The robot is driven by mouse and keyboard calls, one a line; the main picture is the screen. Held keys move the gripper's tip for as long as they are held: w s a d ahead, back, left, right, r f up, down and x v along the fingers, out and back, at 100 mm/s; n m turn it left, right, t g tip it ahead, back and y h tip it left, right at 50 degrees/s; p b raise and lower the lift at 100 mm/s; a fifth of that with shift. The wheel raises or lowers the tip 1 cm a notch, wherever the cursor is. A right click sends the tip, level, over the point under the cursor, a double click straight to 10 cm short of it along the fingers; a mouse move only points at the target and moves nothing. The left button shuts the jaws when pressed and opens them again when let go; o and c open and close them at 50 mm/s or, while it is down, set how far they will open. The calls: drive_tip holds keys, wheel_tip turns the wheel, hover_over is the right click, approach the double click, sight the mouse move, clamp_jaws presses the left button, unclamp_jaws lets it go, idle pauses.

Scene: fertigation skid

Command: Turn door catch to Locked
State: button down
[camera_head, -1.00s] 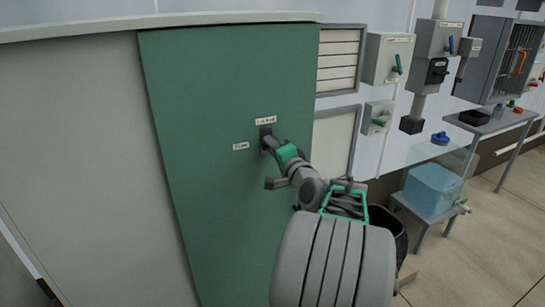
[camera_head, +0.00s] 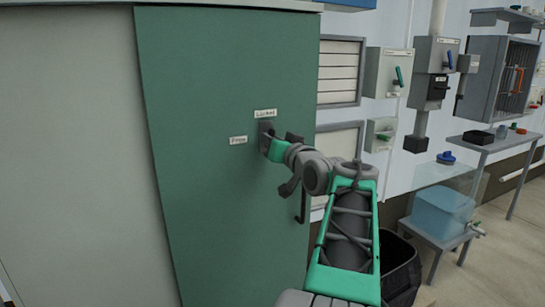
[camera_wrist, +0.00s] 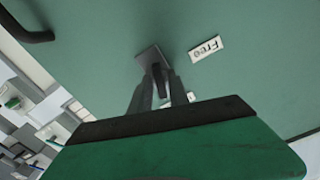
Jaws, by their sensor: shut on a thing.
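The green cabinet door (camera_head: 205,210) carries a small dark door catch (camera_head: 265,127), with a "Locked" label (camera_head: 265,113) just above it and a "Free" label (camera_head: 238,140) to its left. My gripper (camera_head: 269,138) is at the catch, shut on it. In the wrist view the fingers (camera_wrist: 156,88) close over the catch in front of its dark square plate (camera_wrist: 149,58), and the "Free" label (camera_wrist: 206,47) is beside it. The fingers hide most of the catch, so I cannot tell exactly which way it points.
A dark door handle (camera_head: 303,204) is right of and below the catch, close to my arm. Switch boxes (camera_head: 388,72) hang on the wall to the right. A blue water tank (camera_head: 443,212) on a stand and a black bin (camera_head: 402,272) are at the lower right.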

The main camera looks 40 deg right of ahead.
drive_tip(key=n+b, duration=0.3)
drive_tip(key=shift+f, duration=0.15)
drive_tip(key=shift+n+b, duration=0.3)
drive_tip(key=shift+n, duration=0.1)
drive_tip(key=c, duration=1.5)
unclamp_jaws()
drive_tip(key=v, duration=0.8)
drive_tip(key=shift+w, duration=0.1)
